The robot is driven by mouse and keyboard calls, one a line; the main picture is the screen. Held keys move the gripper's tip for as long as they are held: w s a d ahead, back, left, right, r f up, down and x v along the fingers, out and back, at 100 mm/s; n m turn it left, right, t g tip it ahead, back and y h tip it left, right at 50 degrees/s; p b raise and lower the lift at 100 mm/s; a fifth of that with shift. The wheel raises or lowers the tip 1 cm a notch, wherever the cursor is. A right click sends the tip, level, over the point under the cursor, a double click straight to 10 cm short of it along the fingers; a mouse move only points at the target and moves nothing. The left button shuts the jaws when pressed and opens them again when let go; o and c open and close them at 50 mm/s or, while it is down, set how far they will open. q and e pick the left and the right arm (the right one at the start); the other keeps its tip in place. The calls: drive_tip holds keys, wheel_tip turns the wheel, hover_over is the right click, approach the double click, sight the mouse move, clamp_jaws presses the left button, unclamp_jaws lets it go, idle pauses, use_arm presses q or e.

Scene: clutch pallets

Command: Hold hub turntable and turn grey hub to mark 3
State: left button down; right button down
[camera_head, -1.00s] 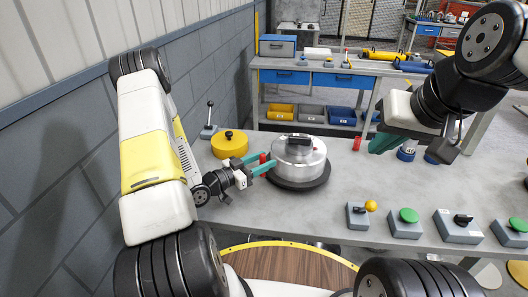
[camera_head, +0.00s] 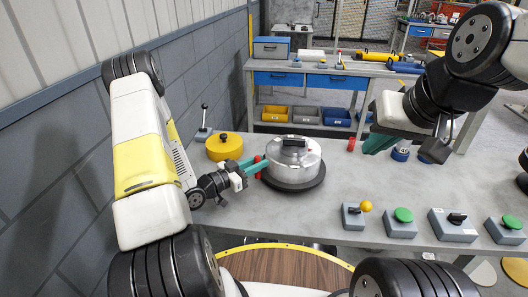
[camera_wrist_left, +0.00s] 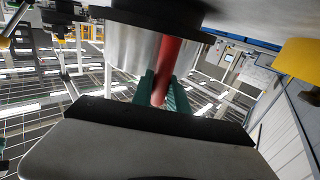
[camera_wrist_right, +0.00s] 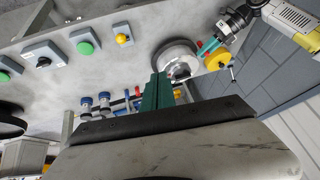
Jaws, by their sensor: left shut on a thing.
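The grey hub (camera_head: 300,170) is a round metal drum with a black bar (camera_head: 294,142) across its top. It sits on a dark round turntable base (camera_head: 297,186) on the bench. A red peg (camera_wrist_left: 172,60) stands at the hub's left side in the head view. My left gripper (camera_head: 257,166) is shut on this peg, with its teal fingers (camera_wrist_left: 163,92) either side of it in the left wrist view. My right gripper (camera_head: 379,143) is held in the air right of the hub, its teal fingers together and empty (camera_wrist_right: 158,92). I cannot read any marks.
A yellow round part (camera_head: 224,148) and a lever box (camera_head: 203,133) stand left of the hub. Button and switch boxes (camera_head: 400,226) line the bench's front right edge. A small red piece (camera_head: 351,145) stands right of the hub. The grey wall (camera_head: 60,190) is close on the left.

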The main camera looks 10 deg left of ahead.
drive_tip(key=c, duration=2.1)
unclamp_jaws()
drive_tip(key=o, duration=0.7)
drive_tip(key=shift+w+r, duration=0.2)
drive_tip(key=shift+w, duration=0.15)
drive_tip(key=o, duration=1.4)
drive_tip(key=w+a+r+g, duration=0.1)
drive_tip(key=w+r, duration=0.1)
drive_tip(key=w, duration=0.5)
drive_tip(key=shift+w+a+r+g, duration=0.2)
drive_tip(key=shift+w+a+g, duration=0.1)
drive_tip(key=shift+w, duration=0.1)
drive_tip(key=g+h, duration=0.2)
drive_tip(key=g, duration=0.3)
hover_over(295, 139)
wheel_tip(295, 139, down, 13)
drive_tip(key=shift+m, duration=0.3)
wheel_tip(295, 139, down, 11)
drive_tip(key=shift+w+f, duration=0.1)
drive_tip(key=shift+f, duration=0.05)
